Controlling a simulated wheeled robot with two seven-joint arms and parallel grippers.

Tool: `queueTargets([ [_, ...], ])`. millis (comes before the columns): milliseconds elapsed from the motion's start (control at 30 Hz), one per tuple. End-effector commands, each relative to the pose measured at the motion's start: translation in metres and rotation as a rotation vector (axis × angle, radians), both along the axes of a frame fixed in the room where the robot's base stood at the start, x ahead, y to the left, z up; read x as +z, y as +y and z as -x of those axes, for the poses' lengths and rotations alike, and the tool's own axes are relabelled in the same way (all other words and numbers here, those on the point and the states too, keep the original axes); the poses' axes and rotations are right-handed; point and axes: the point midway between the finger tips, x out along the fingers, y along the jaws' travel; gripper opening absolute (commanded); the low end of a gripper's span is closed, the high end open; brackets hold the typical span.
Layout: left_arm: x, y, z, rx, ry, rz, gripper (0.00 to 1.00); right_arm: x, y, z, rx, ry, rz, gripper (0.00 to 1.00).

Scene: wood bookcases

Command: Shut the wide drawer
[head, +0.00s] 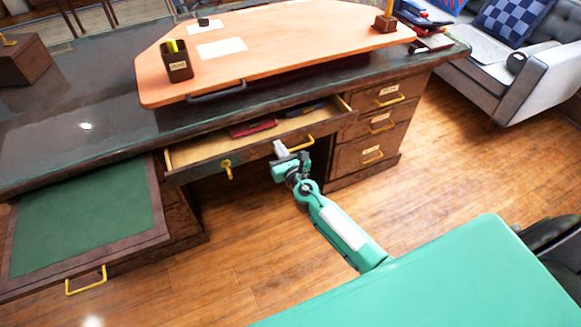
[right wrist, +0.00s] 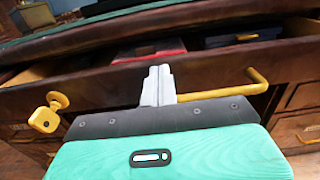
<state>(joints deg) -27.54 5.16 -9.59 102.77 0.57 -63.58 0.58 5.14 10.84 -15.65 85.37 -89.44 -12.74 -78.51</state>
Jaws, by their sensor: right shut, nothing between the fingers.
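The wide drawer (head: 214,163) is part-way out under the middle of the desk, with its open top showing a light wood inside. Its dark wood front (right wrist: 100,90) spans the right wrist view, with a yellow bar handle (right wrist: 240,90) right of my fingers. A yellow key (head: 227,169) sticks out of the front on the left. My right gripper (head: 280,148) is shut and empty at the drawer front, beside the handle's left end. Its pale fingertips (right wrist: 158,72) overlap the front in view; I cannot tell whether they touch it. My left gripper is out of view.
A red item (head: 253,128) and a dark blue item (head: 306,108) lie inside the drawer. A green-topped pull-out board (head: 90,217) juts out at left. Smaller drawers (head: 371,125) stand at right. An orange raised board (head: 270,45) sits on the desk. Wood floor lies open at right.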

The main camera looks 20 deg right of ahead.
Motion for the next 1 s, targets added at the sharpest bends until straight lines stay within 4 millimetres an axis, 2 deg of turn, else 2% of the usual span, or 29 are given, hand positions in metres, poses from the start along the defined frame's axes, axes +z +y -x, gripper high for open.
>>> queueTargets([
  [33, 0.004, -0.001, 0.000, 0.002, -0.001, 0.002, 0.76, -0.001, 0.001, -0.016, 0.000, -0.002, -0.001, 0.00],
  [200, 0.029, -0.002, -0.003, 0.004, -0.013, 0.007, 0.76, -0.003, 0.002, -0.058, 0.000, -0.002, 0.000, 0.00],
  [500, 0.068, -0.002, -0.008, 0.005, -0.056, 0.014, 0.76, -0.003, 0.004, -0.110, 0.000, 0.000, 0.000, 0.00],
  [700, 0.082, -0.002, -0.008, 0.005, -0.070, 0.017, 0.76, -0.001, 0.005, -0.126, 0.001, 0.000, 0.000, 0.00],
  [1000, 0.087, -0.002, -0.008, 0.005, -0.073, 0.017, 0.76, 0.002, 0.004, -0.131, -0.001, -0.003, 0.000, 0.00],
])
